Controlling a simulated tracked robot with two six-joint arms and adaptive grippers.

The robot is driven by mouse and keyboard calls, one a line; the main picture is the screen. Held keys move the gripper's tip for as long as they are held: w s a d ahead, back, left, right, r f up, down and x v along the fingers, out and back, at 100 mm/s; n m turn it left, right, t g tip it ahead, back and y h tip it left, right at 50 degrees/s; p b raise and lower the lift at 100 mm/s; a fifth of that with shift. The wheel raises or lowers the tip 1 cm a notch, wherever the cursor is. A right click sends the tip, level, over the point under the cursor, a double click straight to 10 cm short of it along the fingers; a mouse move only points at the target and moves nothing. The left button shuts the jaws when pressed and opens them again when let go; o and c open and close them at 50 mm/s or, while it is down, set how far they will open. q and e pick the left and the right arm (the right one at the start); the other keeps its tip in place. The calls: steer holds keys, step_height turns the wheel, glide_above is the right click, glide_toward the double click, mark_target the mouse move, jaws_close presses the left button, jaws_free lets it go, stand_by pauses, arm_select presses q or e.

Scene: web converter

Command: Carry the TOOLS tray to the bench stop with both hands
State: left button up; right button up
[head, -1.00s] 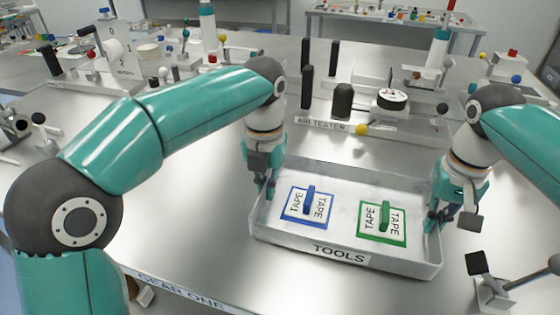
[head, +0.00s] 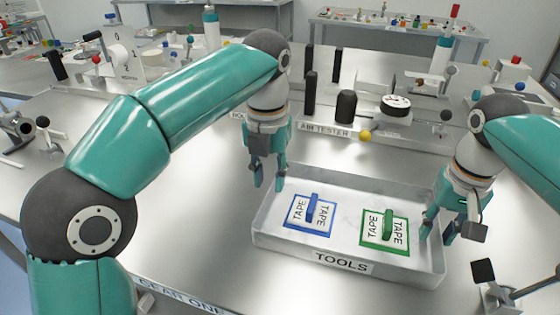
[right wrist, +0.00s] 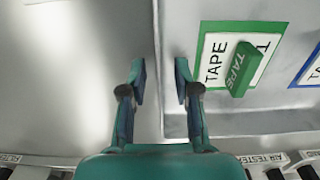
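The grey TOOLS tray (head: 402,270) rests on the metal bench, its label facing front. It holds a blue-edged TAPE card (head: 297,214) with a blue block and a green-edged TAPE card (head: 371,229) with a green block. My left gripper (head: 268,186) is open and empty, with its fingertips above the tray's back-left corner. My right gripper (head: 437,225) is at the tray's right wall. The right wrist view shows its fingers (right wrist: 160,75) apart on either side of that wall, not closed on it. The bench stop cannot be made out for certain.
A lever with a black block (head: 483,272) is at front right.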

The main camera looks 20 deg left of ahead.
arm_select(q)
step_height(320, 180, up, 6)
steer(key=shift+r, duration=0.2)
arm_select(e)
steer(key=shift+r, duration=0.1)
step_height(320, 180, up, 10)
steer(key=shift+w, duration=0.1)
arm_select(q)
steer(key=shift+r, duration=0.25)
arm_select(e)
steer(key=shift+r, duration=0.8)
steer(key=shift+f, duration=0.1)
